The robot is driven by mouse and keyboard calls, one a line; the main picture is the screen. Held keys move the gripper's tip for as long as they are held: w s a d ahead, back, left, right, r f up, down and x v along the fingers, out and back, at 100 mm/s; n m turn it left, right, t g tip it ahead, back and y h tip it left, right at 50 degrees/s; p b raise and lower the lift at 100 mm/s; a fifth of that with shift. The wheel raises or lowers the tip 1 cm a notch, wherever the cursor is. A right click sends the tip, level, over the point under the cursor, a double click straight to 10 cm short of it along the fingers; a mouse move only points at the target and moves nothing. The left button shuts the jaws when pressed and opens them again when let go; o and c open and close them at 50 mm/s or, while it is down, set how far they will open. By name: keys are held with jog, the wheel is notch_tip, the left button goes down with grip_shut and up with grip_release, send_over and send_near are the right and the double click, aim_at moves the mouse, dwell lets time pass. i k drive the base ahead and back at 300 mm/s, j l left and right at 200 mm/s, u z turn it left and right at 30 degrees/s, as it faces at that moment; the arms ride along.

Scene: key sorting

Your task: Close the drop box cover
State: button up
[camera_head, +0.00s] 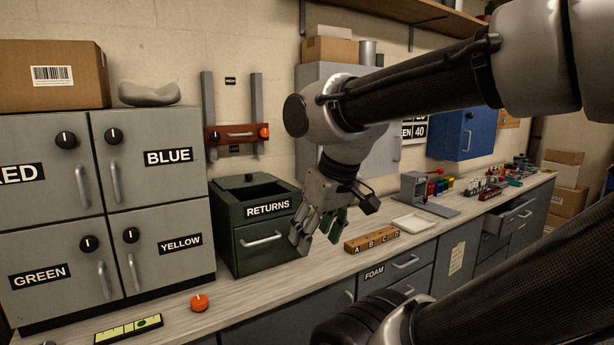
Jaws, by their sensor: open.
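The drop box (228,235) is a dark green box labelled RETURNS, standing on the counter left of centre. Its cover (233,184), with a small dark knob, sits toward the back of the top. A dark opening shows in front of the cover, so the box looks open. A drawer front with a pale handle is below the label. My gripper (319,233) is open and empty, pointing down just right of the box's front right corner. The fingers overlap the box's right edge in the picture; I cannot tell whether they touch it.
Grey lockers (150,185) stand left of the box. An open drawer (508,217) projects farther right.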

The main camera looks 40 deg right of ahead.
aim_at(256, 178)
jog(key=z, duration=0.5)
jog(key=i+j, duration=0.15)
jog(key=i, duration=0.7)
